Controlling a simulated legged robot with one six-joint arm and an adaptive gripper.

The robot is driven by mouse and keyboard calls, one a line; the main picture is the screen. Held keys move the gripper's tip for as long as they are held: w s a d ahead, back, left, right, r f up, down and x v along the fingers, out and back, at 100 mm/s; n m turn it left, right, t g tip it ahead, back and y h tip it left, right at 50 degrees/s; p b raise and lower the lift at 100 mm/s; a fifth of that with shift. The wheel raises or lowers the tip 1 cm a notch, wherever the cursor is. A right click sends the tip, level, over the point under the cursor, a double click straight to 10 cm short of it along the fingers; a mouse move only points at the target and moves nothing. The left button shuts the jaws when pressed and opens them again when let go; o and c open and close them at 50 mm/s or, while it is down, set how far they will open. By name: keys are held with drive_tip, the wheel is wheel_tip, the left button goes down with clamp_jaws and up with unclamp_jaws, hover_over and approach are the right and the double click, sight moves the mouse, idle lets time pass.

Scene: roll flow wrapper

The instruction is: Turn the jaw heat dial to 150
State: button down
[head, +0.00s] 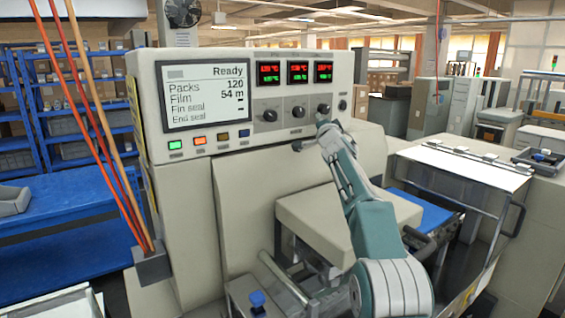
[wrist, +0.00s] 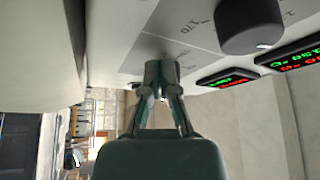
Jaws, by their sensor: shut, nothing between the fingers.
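The machine's front panel carries three dark dials in a row: a left dial (head: 270,115), a middle dial (head: 298,112) and a right dial (head: 323,109). Their labels are too small to read in the head view, so I cannot tell by name which is jaw heat. My gripper (head: 322,122) is at the panel by the right dial. In the wrist view my gripper (wrist: 162,72) is shut and empty, its tips close to the panel face. A large dark dial (wrist: 248,27) stands beside the tips, apart from them.
Red and green displays (head: 323,72) sit above the dials. A screen (head: 204,96) reads Ready, with coloured buttons (head: 198,139) below. A small dark knob (head: 342,105) is right of the dials. The machine's cream housing (head: 325,215) juts out below the panel.

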drive_tip(key=shift+w+d+r, duration=0.2)
drive_tip(key=shift+d, duration=0.1)
idle(0.9)
drive_tip(key=shift+a+r, duration=0.1)
drive_tip(key=shift+r, duration=0.05)
drive_tip(key=shift+s+a+f, duration=0.2)
drive_tip(key=shift+s+a, duration=0.05)
idle(0.4)
drive_tip(key=s+d, duration=0.3)
drive_tip(key=s, duration=0.2)
drive_tip(key=shift+d, duration=0.2)
